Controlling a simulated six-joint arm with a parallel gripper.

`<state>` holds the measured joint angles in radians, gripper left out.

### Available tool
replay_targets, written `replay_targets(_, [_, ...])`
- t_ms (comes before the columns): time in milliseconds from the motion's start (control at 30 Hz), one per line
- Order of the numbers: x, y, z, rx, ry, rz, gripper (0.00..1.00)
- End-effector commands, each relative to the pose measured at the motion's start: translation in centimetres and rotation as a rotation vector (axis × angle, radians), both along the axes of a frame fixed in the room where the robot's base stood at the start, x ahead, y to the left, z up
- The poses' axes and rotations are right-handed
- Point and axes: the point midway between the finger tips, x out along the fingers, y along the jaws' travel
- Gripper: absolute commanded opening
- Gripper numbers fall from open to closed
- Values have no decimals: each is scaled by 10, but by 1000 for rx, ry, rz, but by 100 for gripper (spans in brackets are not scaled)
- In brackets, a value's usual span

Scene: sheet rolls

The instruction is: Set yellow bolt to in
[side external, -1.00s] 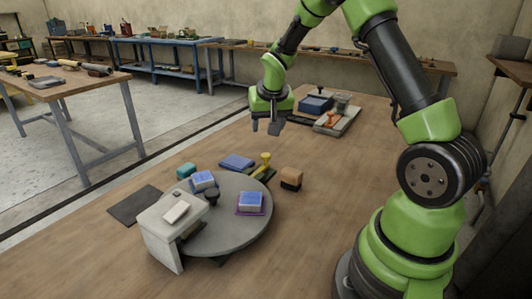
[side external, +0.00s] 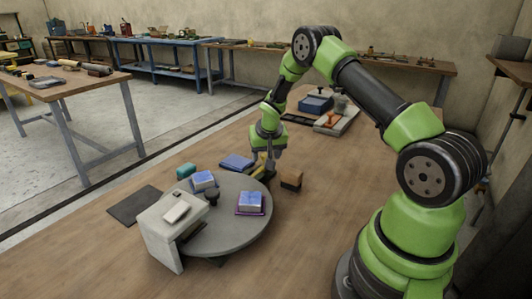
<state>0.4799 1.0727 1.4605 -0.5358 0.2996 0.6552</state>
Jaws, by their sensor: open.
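The yellow bolt (side external: 260,171) is a small yellow piece with a knob, on a dark base just behind the round grey turntable (side external: 240,225). My gripper (side external: 270,164) points down at the bolt's knob and hides most of it. Its jaws are open, with the fingertips close around or beside the knob; I cannot tell whether they touch it. How far the bolt is slid is not clear from this view.
A brown block (side external: 291,178) stands close to the right of my gripper. A blue flat block (side external: 236,162) and a teal block (side external: 186,171) lie to the left. Blue-topped blocks and a grey bridge (side external: 165,240) are at the turntable.

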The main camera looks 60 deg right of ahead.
Motion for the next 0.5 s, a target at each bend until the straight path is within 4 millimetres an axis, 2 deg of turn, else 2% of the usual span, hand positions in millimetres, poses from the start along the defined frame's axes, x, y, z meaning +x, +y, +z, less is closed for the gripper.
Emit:
replay_targets(200, [0, 0, 0, -1, -1, 0, 56])
replay_targets(267, [0, 0, 0, -1, -1, 0, 45])
replay_targets(433, [0, 0, 0, -1, -1, 0, 6])
replay_targets(467, [0, 0, 0, -1, -1, 0, 0])
replay_targets(500, [0, 0, 0, -1, -1, 0, 0])
